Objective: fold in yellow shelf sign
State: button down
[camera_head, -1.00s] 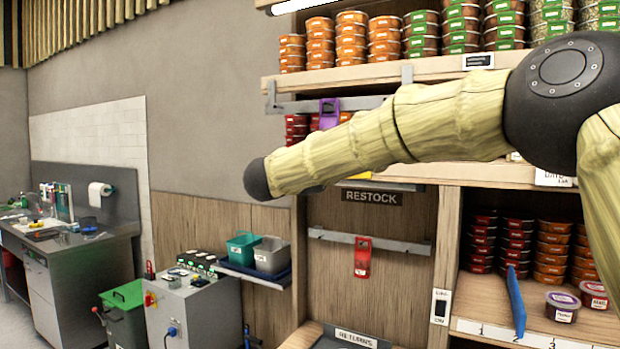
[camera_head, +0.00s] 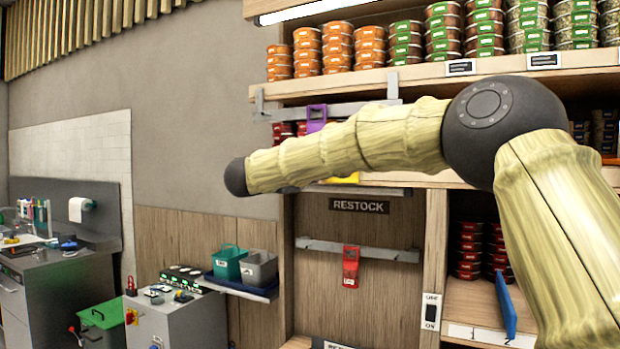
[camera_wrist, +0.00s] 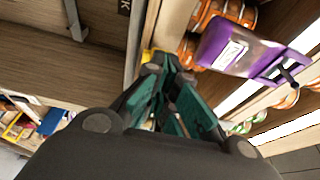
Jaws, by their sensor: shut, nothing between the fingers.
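The yellow shelf sign (camera_head: 345,178) shows as a small strip below my arm at the shelf above the RESTOCK label; my arm hides most of it. In the wrist view a small yellow piece (camera_wrist: 149,54) shows just beyond my gripper's fingertips, close to them; whether they touch it I cannot tell. My gripper (camera_wrist: 165,64) has green fingers, which are shut and empty. In the head view my gripper is hidden behind my arm. A purple sign (camera_head: 316,117) hangs from the rail above; in the wrist view it is right of my fingers (camera_wrist: 236,48).
A red sign (camera_head: 350,266) hangs on the lower rail (camera_head: 390,255) below the RESTOCK label (camera_head: 359,206). Tubs (camera_head: 405,42) stack on the upper shelf. A blue panel (camera_head: 506,305) stands at lower right. Teal and grey bins (camera_head: 228,262) sit left of the bay.

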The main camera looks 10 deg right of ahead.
jog(key=b+v, duration=0.4)
jog(key=v, duration=0.9)
jog(key=shift+w+b, duration=0.2)
jog(key=shift+b, duration=0.2)
jog(key=shift+s, duration=0.1)
jog(key=shift+f, duration=0.15)
